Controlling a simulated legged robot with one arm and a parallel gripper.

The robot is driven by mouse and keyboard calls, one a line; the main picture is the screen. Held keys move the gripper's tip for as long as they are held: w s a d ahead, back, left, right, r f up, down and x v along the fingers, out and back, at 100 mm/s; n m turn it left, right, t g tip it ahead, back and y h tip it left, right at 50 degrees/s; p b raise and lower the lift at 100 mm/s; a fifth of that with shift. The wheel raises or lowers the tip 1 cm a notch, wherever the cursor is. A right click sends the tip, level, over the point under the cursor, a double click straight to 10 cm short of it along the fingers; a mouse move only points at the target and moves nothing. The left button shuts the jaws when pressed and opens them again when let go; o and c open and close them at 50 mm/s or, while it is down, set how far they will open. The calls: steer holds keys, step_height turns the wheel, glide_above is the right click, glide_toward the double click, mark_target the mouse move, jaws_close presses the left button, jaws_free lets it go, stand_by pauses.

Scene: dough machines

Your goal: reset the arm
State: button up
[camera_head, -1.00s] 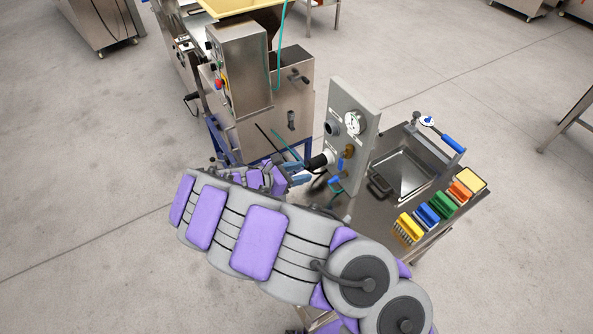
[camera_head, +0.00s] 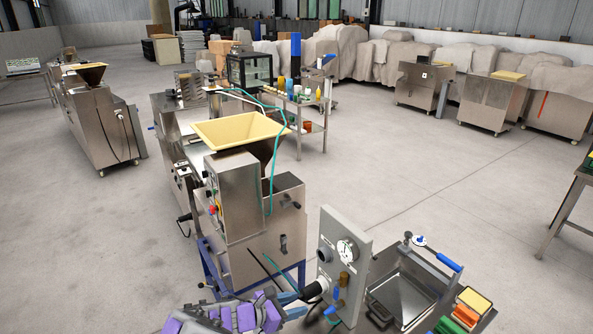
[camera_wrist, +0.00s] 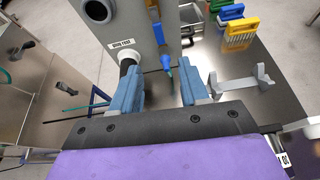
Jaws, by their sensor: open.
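My gripper (camera_wrist: 157,92) shows in the wrist view with its two blue-grey fingers apart and nothing between them. It is in front of the grey gauge panel (camera_wrist: 130,28), near a black-handled fitting and a blue valve handle (camera_wrist: 166,62). In the head view my gripper (camera_head: 300,300) is low in the picture, left of the gauge panel (camera_head: 342,250), and partly hidden. My purple-padded arm reaches in from the bottom edge. I cannot tell whether a finger touches the fitting.
A steel sink table (camera_head: 402,300) with coloured brushes (camera_wrist: 236,28) stands right of the panel. A dough machine (camera_head: 240,195) with a yellow hopper (camera_head: 240,130) stands behind my gripper. A grey bracket (camera_wrist: 243,82) lies right of my fingers. Open floor (camera_head: 410,170) lies at the right.

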steer(key=s+d+r+m+g+h, duration=0.1)
steer(key=s+d+r+m+g, duration=0.25)
steer(key=d+r+m, duration=0.7)
steer(key=s+d+r+m+g+y, duration=0.2)
steer(key=s+d+r+m+g, duration=0.2)
steer(key=s+d, duration=0.6)
steer(key=s+d+r+m+g+y+b, duration=0.15)
steer(key=s+m+y, duration=0.4)
steer(key=s, duration=0.75)
steer(key=s+a+f+m+y, duration=0.1)
steer(key=s+a+m+y, duration=0.3)
steer(key=s, duration=0.7)
steer(key=shift+a+f+y, duration=0.15)
steer(key=shift+a+y, duration=0.2)
steer(key=shift+a, duration=0.7)
